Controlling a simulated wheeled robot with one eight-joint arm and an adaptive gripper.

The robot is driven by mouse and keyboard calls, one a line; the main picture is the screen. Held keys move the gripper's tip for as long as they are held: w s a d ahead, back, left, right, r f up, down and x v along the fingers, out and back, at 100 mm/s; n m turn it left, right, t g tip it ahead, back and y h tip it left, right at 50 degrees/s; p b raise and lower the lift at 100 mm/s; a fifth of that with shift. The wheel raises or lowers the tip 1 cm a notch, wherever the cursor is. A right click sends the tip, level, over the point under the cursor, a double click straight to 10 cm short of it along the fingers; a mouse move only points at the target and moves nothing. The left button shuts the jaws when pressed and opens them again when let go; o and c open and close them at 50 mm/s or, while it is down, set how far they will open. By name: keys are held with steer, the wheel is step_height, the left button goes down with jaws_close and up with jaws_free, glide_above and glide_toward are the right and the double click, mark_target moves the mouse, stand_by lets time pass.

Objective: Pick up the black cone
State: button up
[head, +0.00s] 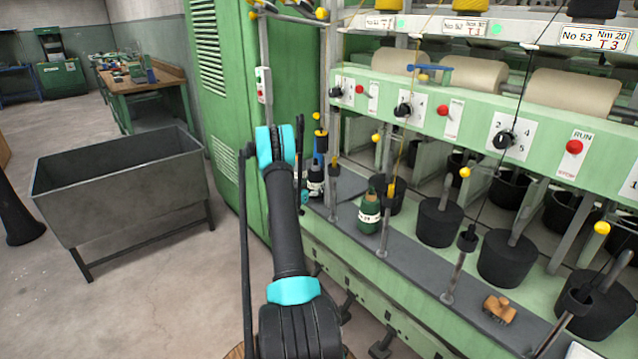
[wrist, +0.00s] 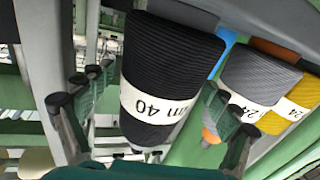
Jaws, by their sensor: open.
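A gap shows at the left finger; whether the right finger touches the cone I cannot tell. In the head view, a dark cone with a white label (head: 316,188) stands on the machine's ledge beside my arm, which mostly hides my gripper there.
A grey cone (wrist: 258,80) and a yellow cone (wrist: 295,105) are close on the right in the wrist view. A green cone (head: 370,215) stands on the ledge (head: 415,272). Metal posts rise along it. A grey metal bin (head: 120,190) stands on the left.

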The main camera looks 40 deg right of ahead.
steer(key=shift+c, duration=0.4)
steer(key=c, duration=1.4)
steer(key=shift+c, duration=0.8)
steer(key=shift+r, duration=0.1)
